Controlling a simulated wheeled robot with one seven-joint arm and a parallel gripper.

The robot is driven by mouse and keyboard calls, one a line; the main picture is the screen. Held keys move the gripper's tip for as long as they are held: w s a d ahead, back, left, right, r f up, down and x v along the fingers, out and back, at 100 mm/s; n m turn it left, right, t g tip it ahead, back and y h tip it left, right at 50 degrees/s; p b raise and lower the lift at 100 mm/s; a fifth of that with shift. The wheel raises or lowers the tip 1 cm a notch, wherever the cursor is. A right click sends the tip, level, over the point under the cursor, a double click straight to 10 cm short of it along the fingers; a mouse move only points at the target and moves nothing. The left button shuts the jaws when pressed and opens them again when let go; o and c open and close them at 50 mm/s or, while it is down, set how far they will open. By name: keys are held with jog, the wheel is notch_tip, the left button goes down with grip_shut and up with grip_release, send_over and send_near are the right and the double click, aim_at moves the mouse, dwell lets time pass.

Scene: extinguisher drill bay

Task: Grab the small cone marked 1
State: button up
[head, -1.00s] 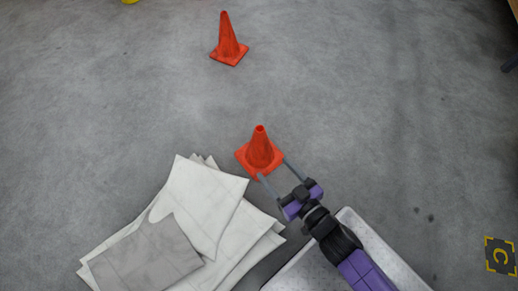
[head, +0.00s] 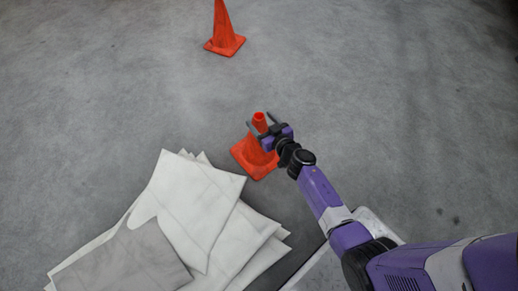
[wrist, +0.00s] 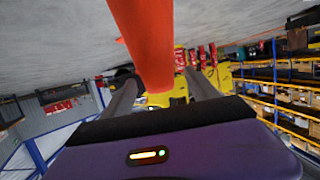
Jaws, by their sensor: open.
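An orange cone (head: 250,160) stands upright on the floor just right of the paper stack. My gripper (head: 260,123) is open at its upper part, with one finger on each side of the narrow top. In the wrist view the orange cone (wrist: 150,45) lies between my two fingers (wrist: 160,90), and a gap to the fingers shows at least on the left side. Whether they touch it is unclear. A second orange cone (head: 226,32) stands farther off, its top cut off by the picture edge. No number can be read on either cone.
A stack of white and grey sheets (head: 195,205) lies on the floor at lower left, close to the near cone. The grey floor (head: 390,100) to the right is clear. Yellow-edged shelving (wrist: 275,95) shows at the right of the wrist view.

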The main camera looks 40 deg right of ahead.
aim_at(256, 115)
jog(key=b+x, duration=0.2)
jog(key=x, duration=0.1)
jog(key=shift+w+d+f, duration=0.15)
jog(key=shift+w+d, duration=0.1)
jog(key=shift+w, duration=0.1)
jog(key=shift+w+d+b, duration=0.1)
jog(key=shift+w+b, duration=0.2)
jog(key=shift+w, duration=0.35)
jog(key=shift+c, duration=0.2)
grip_shut()
